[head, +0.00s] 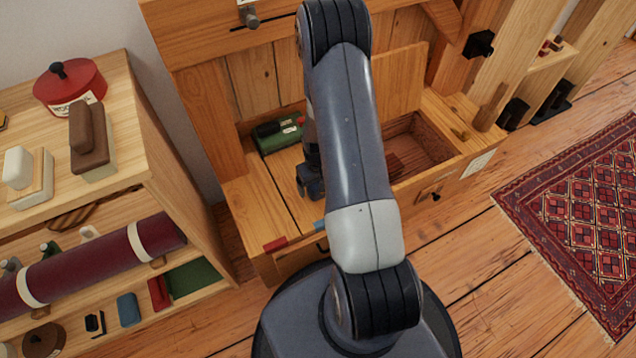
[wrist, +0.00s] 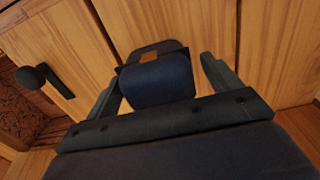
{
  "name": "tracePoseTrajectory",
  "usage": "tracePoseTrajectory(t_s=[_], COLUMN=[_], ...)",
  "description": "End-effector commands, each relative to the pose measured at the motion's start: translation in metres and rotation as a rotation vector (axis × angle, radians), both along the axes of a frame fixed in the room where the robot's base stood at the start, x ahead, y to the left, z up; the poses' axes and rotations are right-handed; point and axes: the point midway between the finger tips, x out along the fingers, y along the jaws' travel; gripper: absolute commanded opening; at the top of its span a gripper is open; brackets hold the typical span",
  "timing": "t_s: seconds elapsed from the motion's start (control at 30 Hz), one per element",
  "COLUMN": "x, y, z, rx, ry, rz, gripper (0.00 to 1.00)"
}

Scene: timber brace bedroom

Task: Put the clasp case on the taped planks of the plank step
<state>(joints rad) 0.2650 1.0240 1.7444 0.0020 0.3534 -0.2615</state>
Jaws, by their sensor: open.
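The clasp case (wrist: 158,82) is dark blue with a small tan clasp. In the wrist view it lies on pale wooden planks between the two fingers of my gripper (wrist: 162,88). The fingers are open, with gaps beside the case. In the head view my gripper (head: 311,180) is low over the plank step (head: 262,208); my arm hides much of that area, and I cannot clearly separate the case from the gripper there. A red tape piece (head: 275,244) and a blue one (head: 319,224) mark the front edge of the step's left planks.
A green tin (head: 281,138) stands at the back of the step. Right of my arm is an open compartment (head: 432,135) with a raised lid (head: 398,88). A shelf unit (head: 170,140) with several items stands left. A patterned rug (head: 580,215) lies right.

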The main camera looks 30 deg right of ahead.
Motion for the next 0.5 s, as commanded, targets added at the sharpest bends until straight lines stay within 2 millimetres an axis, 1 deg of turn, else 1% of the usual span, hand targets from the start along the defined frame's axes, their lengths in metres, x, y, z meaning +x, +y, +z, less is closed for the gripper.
tracePoseTrajectory(t_s=[0.17, 0.27, 0.37, 0.5], x=[0.000, 0.000, 0.001, 0.000], y=[0.000, 0.000, 0.000, 0.000], z=[0.001, 0.008, 0.026, 0.058], rx=[0.000, 0.000, -0.001, -0.001], ry=[0.000, -0.001, -0.004, -0.004], rz=[0.000, 0.000, 0.000, 0.000], gripper=[0.85, 0.85, 0.85, 0.85])
